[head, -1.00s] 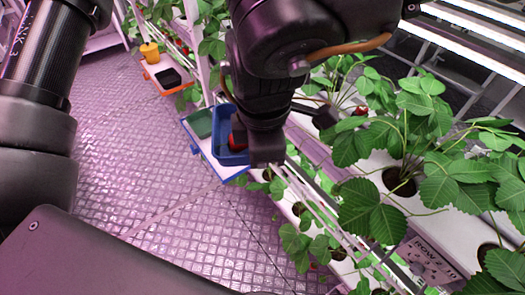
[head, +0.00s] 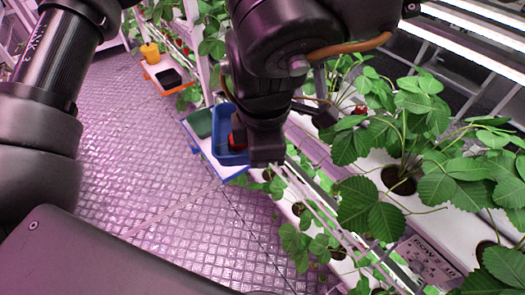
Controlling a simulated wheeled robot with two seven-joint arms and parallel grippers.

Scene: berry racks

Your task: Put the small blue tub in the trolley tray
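The small blue tub (head: 228,155) shows in the middle of the head view, with something red inside it. It is over or on a white tray with a blue edge (head: 208,156); I cannot tell whether it touches the tray. My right gripper (head: 262,150) is at the tub's right side and covers part of it. Its fingertips are not clear, so I cannot tell whether it grips the tub. My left arm comes in from the left, and its gripper is out of view.
A green tub (head: 199,123) sits beside the blue tub on the tray. Strawberry plants (head: 385,145) in white channels fill the right. The tiled floor (head: 140,150) at left is clear.

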